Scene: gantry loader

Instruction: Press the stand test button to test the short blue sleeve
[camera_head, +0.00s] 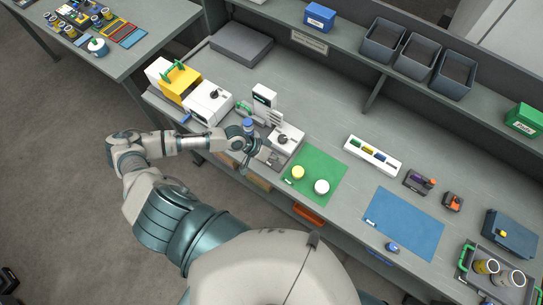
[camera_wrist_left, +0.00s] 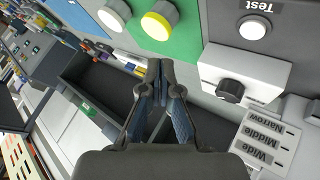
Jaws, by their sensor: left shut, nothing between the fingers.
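The test stand shows in the left wrist view as a grey panel marked Test with a round white button (camera_wrist_left: 252,28). Beside it is a white box with a black knob (camera_wrist_left: 230,90) and a plate labelled Narrow, Middle and Wide (camera_wrist_left: 268,142). In the head view the white unit with a dark knob (camera_head: 285,138) stands left of the green mat. A small blue cylinder (camera_head: 248,123) shows just behind my left wrist; I cannot tell what it rests on. My left gripper (camera_head: 245,168) is shut and empty; its fingertips (camera_wrist_left: 160,68) are apart from the button.
A green mat (camera_head: 318,184) holds a yellow and a white cylinder. A blue mat (camera_head: 403,222), white rack (camera_head: 373,156) and several bins are farther right. A white and yellow machine (camera_head: 180,80) stands to the left. A dark tray (camera_wrist_left: 95,85) shows in the wrist view.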

